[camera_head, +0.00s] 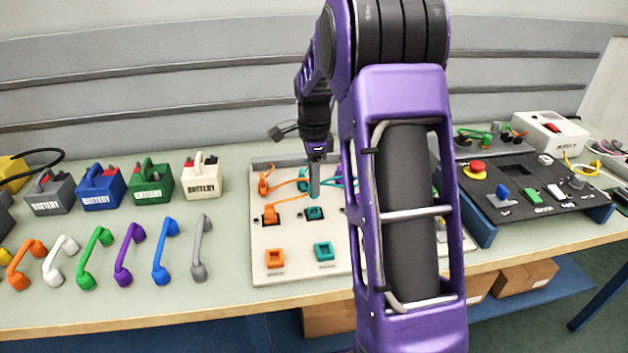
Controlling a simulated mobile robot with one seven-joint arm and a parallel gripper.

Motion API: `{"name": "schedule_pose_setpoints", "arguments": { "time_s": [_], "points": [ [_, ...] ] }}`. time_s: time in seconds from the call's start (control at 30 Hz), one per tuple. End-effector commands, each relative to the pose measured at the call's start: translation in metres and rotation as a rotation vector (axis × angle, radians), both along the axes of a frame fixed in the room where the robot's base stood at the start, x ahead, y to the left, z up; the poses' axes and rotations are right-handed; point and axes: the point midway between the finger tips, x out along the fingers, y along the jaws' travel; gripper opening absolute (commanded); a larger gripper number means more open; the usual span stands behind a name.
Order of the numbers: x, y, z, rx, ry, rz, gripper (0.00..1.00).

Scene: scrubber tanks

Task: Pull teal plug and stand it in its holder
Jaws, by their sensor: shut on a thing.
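My gripper (314,193) points straight down over the pale board (263,232). Its narrow fingers are shut on the teal plug (314,212), which sits at the dark socket in the board's middle row. Whether the plug is fully seated or slightly raised I cannot tell. A teal cable (337,183) shows behind the gripper, partly hidden by my arm. The teal square holder (324,251) is in the board's front row, nearer the table edge, and looks empty.
The orange plug (270,215) and orange holder (275,259) lie just left of the teal ones. My purple arm hides the board's right part. Coloured handles (165,250) and batteries (150,182) stand left. A dark control panel (520,185) stands right.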

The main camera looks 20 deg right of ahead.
Motion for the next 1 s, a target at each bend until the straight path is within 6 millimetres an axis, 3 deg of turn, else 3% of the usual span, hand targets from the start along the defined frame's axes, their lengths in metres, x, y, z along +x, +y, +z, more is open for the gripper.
{"name": "schedule_pose_setpoints", "arguments": {
  "time_s": [0.17, 0.5, 1.0],
  "points": [
    [0.0, 0.0, 0.017, 0.0, -0.001, 0.001, 0.0],
    [-0.004, 0.001, 0.015, 0.0, -0.001, 0.0, 0.0],
    [-0.08, 0.016, 0.014, 0.001, -0.002, -0.001, 0.0]
  ]
}}
